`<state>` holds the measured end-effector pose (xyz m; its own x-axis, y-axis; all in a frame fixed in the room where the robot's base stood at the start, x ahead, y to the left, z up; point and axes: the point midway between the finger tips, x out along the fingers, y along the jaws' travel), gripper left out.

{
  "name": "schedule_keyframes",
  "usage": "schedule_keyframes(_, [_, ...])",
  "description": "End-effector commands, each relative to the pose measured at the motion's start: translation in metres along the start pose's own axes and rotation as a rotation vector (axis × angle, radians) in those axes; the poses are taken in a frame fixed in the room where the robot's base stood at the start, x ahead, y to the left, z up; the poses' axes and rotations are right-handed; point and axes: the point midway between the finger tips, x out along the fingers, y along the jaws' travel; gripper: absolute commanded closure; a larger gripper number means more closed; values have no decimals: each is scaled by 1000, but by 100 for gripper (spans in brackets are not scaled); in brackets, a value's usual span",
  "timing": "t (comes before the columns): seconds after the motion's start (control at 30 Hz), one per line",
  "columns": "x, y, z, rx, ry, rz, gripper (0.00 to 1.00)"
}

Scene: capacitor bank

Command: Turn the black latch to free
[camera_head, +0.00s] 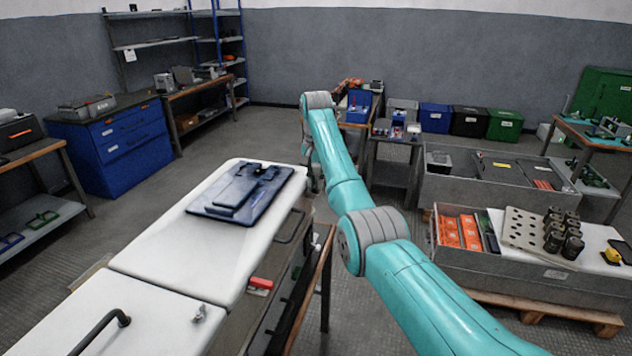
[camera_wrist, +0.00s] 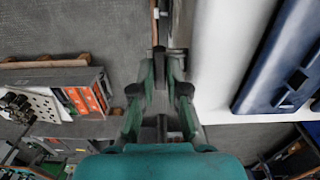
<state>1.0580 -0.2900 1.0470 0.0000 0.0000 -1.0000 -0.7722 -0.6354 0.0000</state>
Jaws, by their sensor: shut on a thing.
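My gripper (camera_wrist: 160,75) points away from the camera in the wrist view, its green and black fingers at the side edge of the white-topped cabinet. The fingers are closed around a small dark part (camera_wrist: 159,54) at that edge, apparently the black latch. The fingers and shadow hide most of it, so its angle cannot be read. In the head view my teal arm reaches over to the far end of the white-topped cabinet (camera_head: 180,245); the gripper and the latch are hidden behind it or too small to make out.
A dark blue panel (camera_head: 240,190) lies on the cabinet top; it also shows in the wrist view (camera_wrist: 282,62). A red-handled part (camera_head: 261,283) sits on the cabinet's side. Grey crates (camera_head: 510,262) with orange boxes stand at right. Floor between is clear.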

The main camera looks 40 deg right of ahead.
Motion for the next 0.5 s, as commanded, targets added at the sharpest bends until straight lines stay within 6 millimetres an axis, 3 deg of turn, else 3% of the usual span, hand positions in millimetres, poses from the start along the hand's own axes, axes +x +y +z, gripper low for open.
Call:
schedule_keyframes(0.23, [0, 0, 0, -1, 0, 0, 100])
schedule_keyframes(0.27, [0, 0, 0, -1, 0, 0, 81])
schedule_keyframes(0.33, [0, 0, 0, -1, 0, 0, 64])
schedule_keyframes(0.5, [0, -1, 0, -1, 0, -1, 61])
